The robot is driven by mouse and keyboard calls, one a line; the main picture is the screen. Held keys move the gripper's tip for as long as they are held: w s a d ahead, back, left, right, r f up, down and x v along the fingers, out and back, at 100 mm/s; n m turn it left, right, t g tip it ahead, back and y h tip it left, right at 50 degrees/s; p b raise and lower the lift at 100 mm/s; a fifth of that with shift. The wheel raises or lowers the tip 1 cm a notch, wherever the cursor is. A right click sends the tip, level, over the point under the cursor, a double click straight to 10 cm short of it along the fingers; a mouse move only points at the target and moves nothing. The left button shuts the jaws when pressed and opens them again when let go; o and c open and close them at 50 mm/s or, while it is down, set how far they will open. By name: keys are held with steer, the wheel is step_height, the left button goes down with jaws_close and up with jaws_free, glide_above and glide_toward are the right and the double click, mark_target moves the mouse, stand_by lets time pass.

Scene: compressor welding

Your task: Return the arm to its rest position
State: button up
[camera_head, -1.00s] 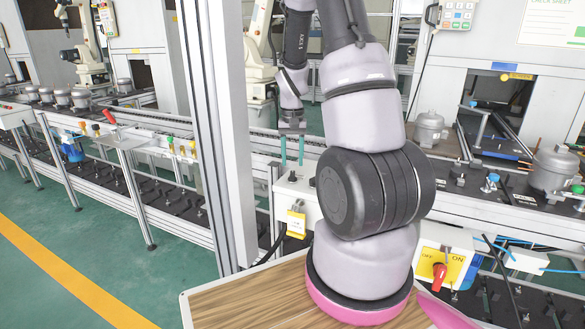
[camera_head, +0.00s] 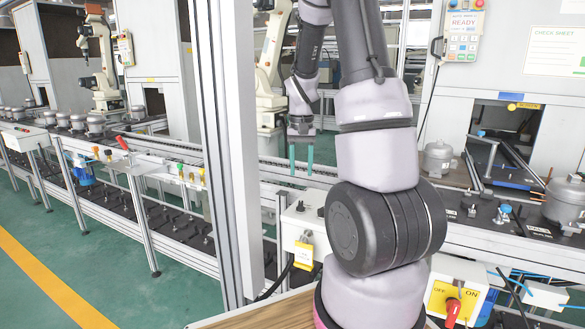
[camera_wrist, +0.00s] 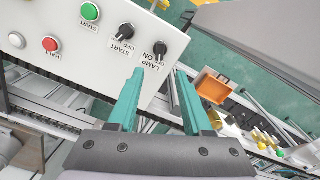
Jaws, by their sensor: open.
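My arm rises from its base in the middle of the head view and bends over toward the conveyor line. My gripper (camera_head: 301,158) hangs with its teal fingers pointing down, just behind the white control box. In the wrist view my gripper (camera_wrist: 158,100) shows two teal fingers spread apart with nothing between them. Past the fingertips is a white control panel (camera_wrist: 95,45) with green and red buttons and black knobs. The fingers overlap it in the picture; I cannot tell the exact gap.
A white post (camera_head: 228,150) stands left of my arm. A control box (camera_head: 305,222) and a red switch box (camera_head: 455,290) sit close to the arm. Compressors (camera_head: 437,158) stand on the right line. An orange bin (camera_wrist: 213,86) shows in the wrist view. Green floor at left is clear.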

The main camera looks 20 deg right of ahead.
steer(key=s+a+r+t, duration=0.2)
steer(key=s+a+r, duration=0.1)
steer(key=r, duration=0.4)
steer(key=s+a+r+t, duration=0.1)
steer(key=s+a+r, duration=0.25)
steer(key=r, duration=0.35)
steer(key=s+a+r+t+y, duration=0.1)
steer(key=s+a+r+t, duration=0.1)
steer(key=s, duration=0.4)
steer(key=s+a+r+n+t+y, duration=0.1)
steer(key=s+a+r+t, duration=0.1)
steer(key=s+a+r, duration=0.3)
steer(key=shift+s+r+n, duration=0.3)
steer(key=shift+s+r, duration=0.3)
steer(key=shift+s, duration=0.2)
